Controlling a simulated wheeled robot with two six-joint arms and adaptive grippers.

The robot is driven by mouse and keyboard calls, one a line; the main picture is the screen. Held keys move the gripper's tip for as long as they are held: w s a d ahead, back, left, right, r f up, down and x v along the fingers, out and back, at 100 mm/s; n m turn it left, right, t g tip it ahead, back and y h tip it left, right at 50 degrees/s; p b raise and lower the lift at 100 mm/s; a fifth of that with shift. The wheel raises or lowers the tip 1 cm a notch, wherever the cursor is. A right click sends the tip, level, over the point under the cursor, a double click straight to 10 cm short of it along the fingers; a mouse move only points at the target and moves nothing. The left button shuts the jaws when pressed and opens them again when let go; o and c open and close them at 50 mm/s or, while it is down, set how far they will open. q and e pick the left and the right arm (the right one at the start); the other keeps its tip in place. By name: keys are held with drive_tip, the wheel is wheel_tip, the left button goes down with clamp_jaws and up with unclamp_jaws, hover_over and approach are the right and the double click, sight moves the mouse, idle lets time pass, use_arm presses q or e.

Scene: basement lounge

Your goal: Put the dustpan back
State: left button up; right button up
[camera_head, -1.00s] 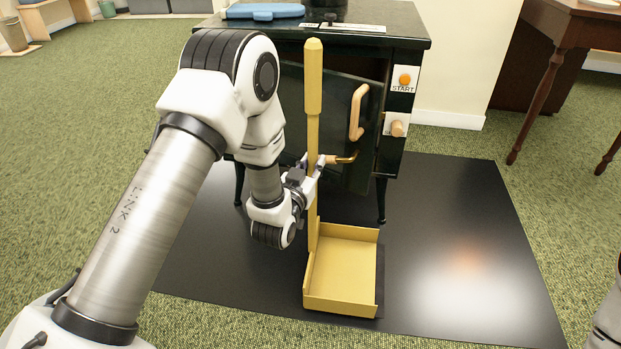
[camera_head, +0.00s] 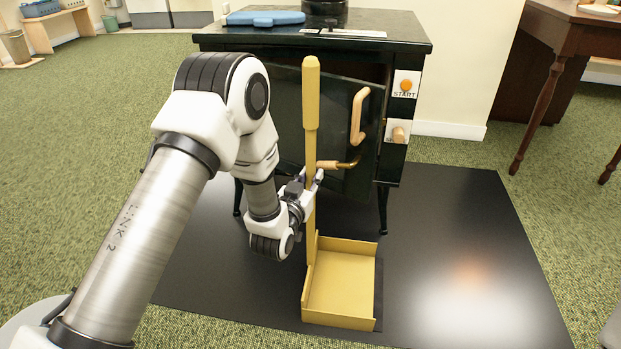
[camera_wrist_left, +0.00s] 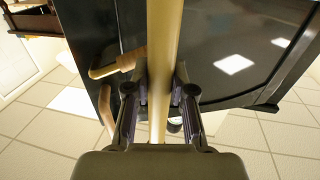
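The yellow dustpan (camera_head: 341,284) has a tall upright handle. Its open pan is low over the black floor mat (camera_head: 440,250), in front of the stove; I cannot tell whether it touches the mat. My left gripper (camera_head: 312,184) is shut on the lower part of the handle, with a finger on each side. In the left wrist view the handle (camera_wrist_left: 164,60) runs between the two fingers (camera_wrist_left: 160,105). Only a bit of my right arm shows at the lower right edge; its gripper is out of view.
The dark stove (camera_head: 310,125) stands right behind the dustpan. Its door (camera_head: 340,120) is ajar, and its wooden-gripped handle is close to the dustpan handle and my fingers. A blue case (camera_head: 265,18) lies on top. A brown table (camera_head: 560,50) is at right. The mat's right side is clear.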

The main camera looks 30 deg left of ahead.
use_arm(q)
drive_tip(key=o, duration=0.3)
drive_tip(key=shift+o, duration=0.2)
